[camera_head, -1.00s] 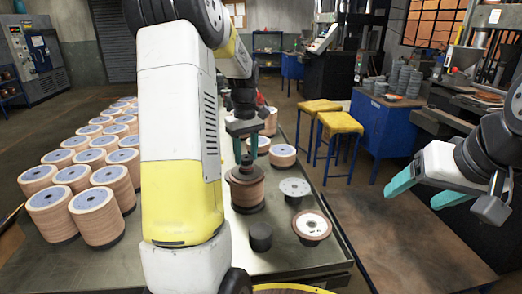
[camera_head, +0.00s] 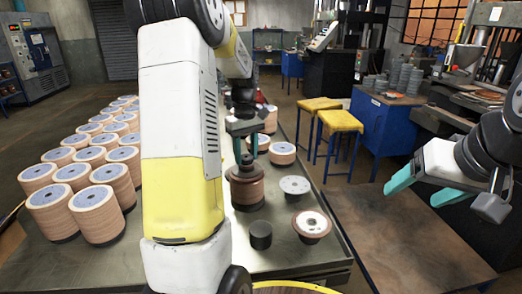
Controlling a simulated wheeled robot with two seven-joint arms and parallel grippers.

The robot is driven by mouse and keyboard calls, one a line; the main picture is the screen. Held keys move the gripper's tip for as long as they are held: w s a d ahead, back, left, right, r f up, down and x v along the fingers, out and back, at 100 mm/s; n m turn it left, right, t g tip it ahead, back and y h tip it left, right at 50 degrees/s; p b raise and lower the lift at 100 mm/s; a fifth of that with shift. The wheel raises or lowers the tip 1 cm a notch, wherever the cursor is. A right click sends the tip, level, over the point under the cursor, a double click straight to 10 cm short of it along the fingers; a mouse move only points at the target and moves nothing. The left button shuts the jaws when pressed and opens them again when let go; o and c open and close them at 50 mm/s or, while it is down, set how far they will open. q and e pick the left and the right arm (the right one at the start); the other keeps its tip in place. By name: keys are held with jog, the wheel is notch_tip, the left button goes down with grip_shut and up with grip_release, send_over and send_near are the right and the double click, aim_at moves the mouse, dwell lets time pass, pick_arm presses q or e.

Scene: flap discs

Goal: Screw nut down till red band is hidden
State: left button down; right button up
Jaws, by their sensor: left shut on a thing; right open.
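My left gripper (camera_head: 246,154) points down with teal fingers shut on the nut (camera_head: 246,163) on top of a stack of brown discs (camera_head: 247,188). The nut is small and mostly covered by the fingers. I cannot make out a red band on the post. My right gripper (camera_head: 424,188) is open and empty at the right, beyond the table's edge and well apart from the stack.
A dark cylinder (camera_head: 261,235), a flap disc (camera_head: 311,226) and a grey plate (camera_head: 295,186) lie near the stack on the metal table (camera_head: 290,257). Several disc stacks (camera_head: 97,214) fill the table's left side. Yellow stools (camera_head: 341,121) stand behind.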

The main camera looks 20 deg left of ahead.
pick_arm(q)
jog(key=c, duration=0.7)
grip_release()
jog(key=shift+c, duration=0.2)
